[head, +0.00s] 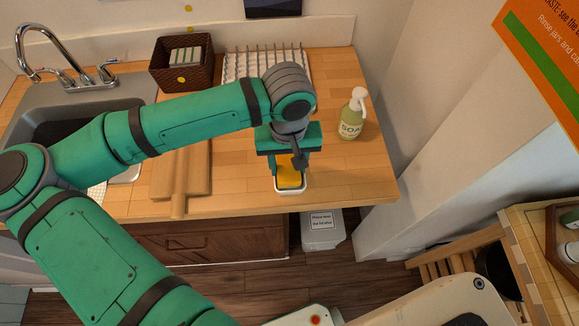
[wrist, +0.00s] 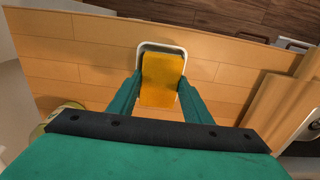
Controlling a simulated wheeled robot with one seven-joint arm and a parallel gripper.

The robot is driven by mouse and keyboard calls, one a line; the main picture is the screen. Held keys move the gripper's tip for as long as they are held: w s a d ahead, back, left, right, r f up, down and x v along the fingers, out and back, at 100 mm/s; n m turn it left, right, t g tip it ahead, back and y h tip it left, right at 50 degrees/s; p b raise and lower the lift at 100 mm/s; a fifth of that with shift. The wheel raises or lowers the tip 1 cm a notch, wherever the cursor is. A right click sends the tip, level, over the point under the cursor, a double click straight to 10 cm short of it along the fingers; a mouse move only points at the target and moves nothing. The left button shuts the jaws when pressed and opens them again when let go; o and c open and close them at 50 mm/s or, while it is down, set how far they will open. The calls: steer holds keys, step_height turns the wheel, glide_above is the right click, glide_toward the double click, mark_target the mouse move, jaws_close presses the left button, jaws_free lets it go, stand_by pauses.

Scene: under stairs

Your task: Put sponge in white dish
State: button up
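The yellow sponge (head: 289,172) is between the two fingers of my gripper (head: 289,168), near the front edge of the counter. The white dish (head: 290,189) is directly under the sponge, and its rim shows around the sponge's far end in the wrist view (wrist: 162,44). In the wrist view the sponge (wrist: 161,80) has a green finger against each side, so my gripper (wrist: 161,82) looks shut on it. The sponge lies within the dish's outline. Whether it rests on the dish floor or hangs just above cannot be told.
A soap bottle (head: 353,114) stands right of my gripper. A wicker basket (head: 186,64) and a white rack (head: 240,66) stand behind. The counter right of the dish is clear.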

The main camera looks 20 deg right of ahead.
mark_target(289, 169)
step_height(289, 169, up, 11)
steer(key=shift+s, duration=0.25)
steer(key=shift+f, duration=0.1)
stand_by(0.7)
